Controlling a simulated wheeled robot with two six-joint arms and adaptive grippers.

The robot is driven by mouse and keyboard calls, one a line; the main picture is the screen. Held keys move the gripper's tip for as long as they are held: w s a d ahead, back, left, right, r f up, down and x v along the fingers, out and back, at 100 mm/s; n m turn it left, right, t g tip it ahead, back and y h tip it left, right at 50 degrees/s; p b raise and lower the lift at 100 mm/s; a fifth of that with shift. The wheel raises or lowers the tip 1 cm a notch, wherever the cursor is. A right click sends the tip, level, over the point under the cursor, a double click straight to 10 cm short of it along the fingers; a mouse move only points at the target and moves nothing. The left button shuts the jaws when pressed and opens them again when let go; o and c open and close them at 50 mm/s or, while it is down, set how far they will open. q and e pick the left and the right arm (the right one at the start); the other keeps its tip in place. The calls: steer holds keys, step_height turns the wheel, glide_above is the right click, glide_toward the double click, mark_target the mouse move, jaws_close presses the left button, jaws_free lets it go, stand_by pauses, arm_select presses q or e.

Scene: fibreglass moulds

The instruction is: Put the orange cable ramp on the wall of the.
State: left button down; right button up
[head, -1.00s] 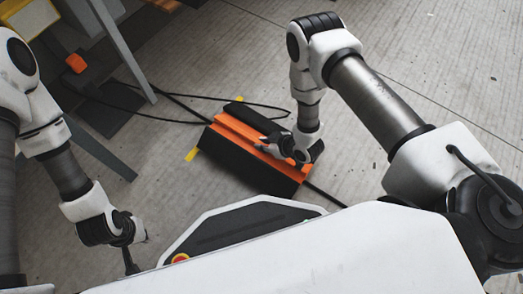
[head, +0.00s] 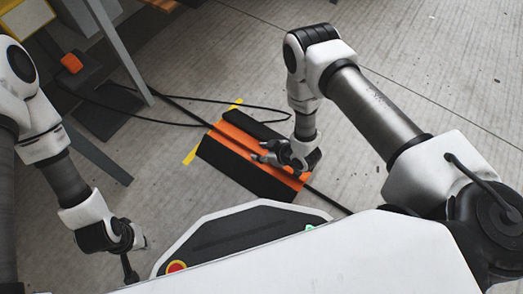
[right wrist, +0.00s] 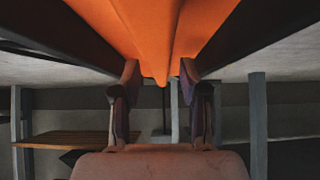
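The cable ramp (head: 225,172) lies on the floor ahead of my base, with black sloping sides and an orange middle strip. My right gripper (head: 259,152) is over its right part, with the fingers spread at the orange strip. In the right wrist view the orange of the ramp (right wrist: 160,35) fills the top middle, and its end shows between the two separated fingertips of my right gripper (right wrist: 159,75). I cannot tell whether they touch it. My left gripper (head: 138,257) hangs empty at the lower left, its fingers apart, partly hidden behind my base. No wall shows clearly as the target.
A black cable (head: 270,107) loops on the floor behind the ramp. A grey-legged stand (head: 122,45) and an orange item (head: 72,63) are at the upper left. The floor at the upper right is clear.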

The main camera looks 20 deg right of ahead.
steer(key=shift+r, duration=0.1)
steer(key=shift+s+d+r+p, duration=0.15)
steer(key=shift+r+p, duration=0.15)
steer(key=shift+p, duration=0.05)
steer(key=p+v, duration=0.6)
steer(key=v, duration=0.5)
steer(key=shift+s+r, duration=0.1)
steer(key=shift+s, duration=0.05)
steer(key=s+d+r+m+g+h, duration=0.2)
steer(key=s+d+r+m+g, duration=0.1)
steer(key=s, duration=0.4)
steer(key=s+d+r+m+g+h, duration=0.3)
steer(key=s+r+m+g, duration=0.1)
steer(key=s, duration=0.3)
steer(key=shift+d+r+m+h, duration=0.3)
steer(key=shift+r+m, duration=0.1)
steer(key=shift+m, duration=0.2)
